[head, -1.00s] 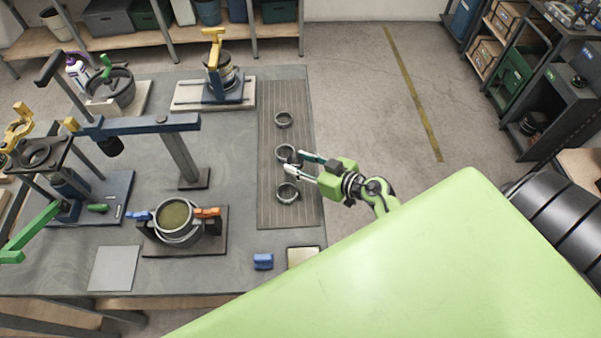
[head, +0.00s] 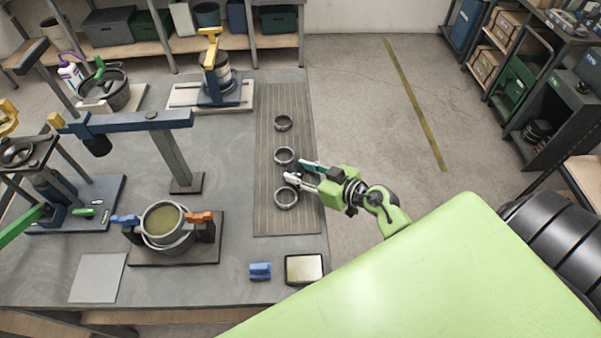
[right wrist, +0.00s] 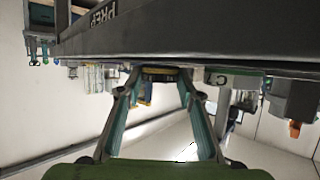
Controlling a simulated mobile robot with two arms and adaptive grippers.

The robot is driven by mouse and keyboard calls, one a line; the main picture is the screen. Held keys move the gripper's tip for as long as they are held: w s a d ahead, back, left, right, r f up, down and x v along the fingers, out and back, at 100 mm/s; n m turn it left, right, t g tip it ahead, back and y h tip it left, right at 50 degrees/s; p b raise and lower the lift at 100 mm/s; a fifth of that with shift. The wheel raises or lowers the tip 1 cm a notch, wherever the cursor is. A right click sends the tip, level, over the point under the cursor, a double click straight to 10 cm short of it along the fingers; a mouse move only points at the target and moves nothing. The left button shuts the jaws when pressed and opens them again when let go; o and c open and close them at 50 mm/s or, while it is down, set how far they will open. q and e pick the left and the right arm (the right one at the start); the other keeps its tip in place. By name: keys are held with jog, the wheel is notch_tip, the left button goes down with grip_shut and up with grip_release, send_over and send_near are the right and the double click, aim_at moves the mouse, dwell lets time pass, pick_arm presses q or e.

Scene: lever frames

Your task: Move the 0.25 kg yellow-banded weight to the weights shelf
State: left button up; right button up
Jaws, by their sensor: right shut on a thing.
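My right gripper (head: 298,170) reaches in over the strip mat at the right side of the table. Its fingers are closed on a small dark piece; in the right wrist view the fingertips meet around a dark piece with a yellowish band (right wrist: 160,73), which fits the yellow-banded weight. The fingers hide much of it. No weight mark can be read. A dark rack (head: 560,110) at the far right holds dark round pieces (head: 538,131); I cannot tell whether it is the weights shelf. My left gripper is not in view.
Several rings, such as the far one (head: 283,122), lie on the strip mat (head: 270,222), close to the gripper. A pot on a stand (head: 165,218), a blue block (head: 260,271) and a pale tray (head: 304,269) are nearer. The floor (head: 370,110) right of the table is clear.

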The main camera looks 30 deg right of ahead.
jog(key=o, duration=0.8)
jog(key=shift+f, duration=0.1)
